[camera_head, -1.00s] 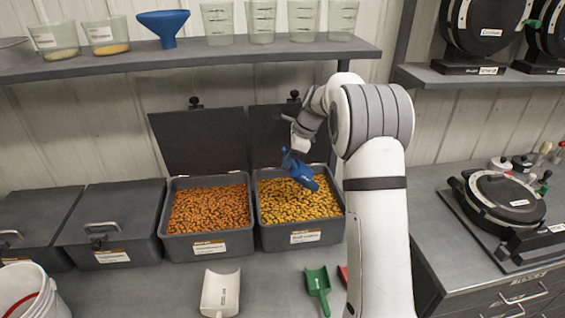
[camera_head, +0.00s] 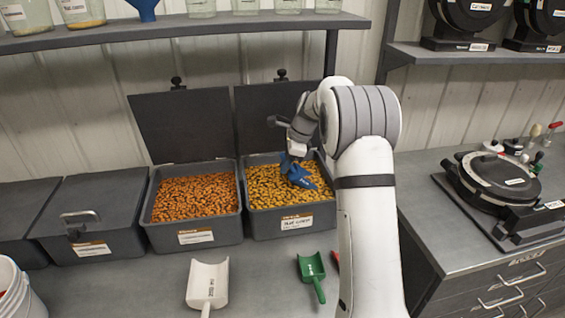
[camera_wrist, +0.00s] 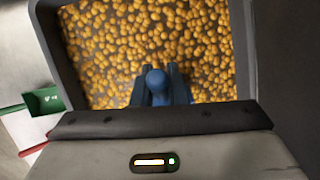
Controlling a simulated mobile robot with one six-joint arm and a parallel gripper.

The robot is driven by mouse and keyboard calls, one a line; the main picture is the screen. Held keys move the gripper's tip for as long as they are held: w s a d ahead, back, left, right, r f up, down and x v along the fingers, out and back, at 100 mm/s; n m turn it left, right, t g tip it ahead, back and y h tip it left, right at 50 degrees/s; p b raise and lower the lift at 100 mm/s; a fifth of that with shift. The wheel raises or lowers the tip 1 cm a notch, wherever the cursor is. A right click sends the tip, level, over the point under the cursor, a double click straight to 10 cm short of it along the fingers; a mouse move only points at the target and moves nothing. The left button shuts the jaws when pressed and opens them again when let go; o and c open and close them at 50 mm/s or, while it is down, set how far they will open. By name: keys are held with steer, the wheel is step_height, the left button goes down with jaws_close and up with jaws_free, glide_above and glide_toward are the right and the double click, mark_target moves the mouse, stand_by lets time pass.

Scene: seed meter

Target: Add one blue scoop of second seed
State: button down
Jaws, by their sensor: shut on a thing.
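The blue scoop (camera_head: 297,172) is in my gripper (camera_head: 297,152), which is shut on its handle. The scoop is down at the seeds in the open right-hand bin (camera_head: 292,222), which holds yellow-orange seed. In the wrist view the scoop's blue handle end (camera_wrist: 157,85) shows between the jaws, over the seeds (camera_wrist: 140,40). How deep the scoop's bowl sits, and whether seed is in it, I cannot tell.
An open bin of darker orange seed (camera_head: 195,237) stands just left. Closed lidded bins (camera_head: 90,220) are further left. White (camera_head: 208,284) and green (camera_head: 311,276) scoops lie in front. A shelf (camera_head: 180,32) runs above. A black round device (camera_head: 490,185) stands on the right counter.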

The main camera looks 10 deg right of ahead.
steer(key=shift+h, duration=0.4)
steer(key=f+b, duration=0.1)
steer(key=f, duration=0.1)
steer(key=d+f+b, duration=0.1)
steer(key=f, duration=0.1)
steer(key=shift+b, duration=0.35)
steer(key=a+f+h+b, duration=0.1)
steer(key=f+h+b, duration=0.1)
steer(key=a+f+h+b, duration=0.1)
steer(key=h+b, duration=0.2)
steer(key=a+f+h+b, duration=0.1)
steer(key=f+h+b, duration=0.1)
steer(key=h, duration=0.1)
steer(key=shift+a+f+n, duration=0.3)
steer(key=shift+a, duration=0.1)
step_height(320, 180, up, 5)
steer(key=p, duration=0.2)
steer(key=h+p, duration=0.2)
steer(key=p, duration=0.2)
glide_toward(288, 173)
steer(key=shift+v, duration=1.25)
steer(key=shift+s, duration=0.1)
steer(key=shift+d+f, duration=0.1)
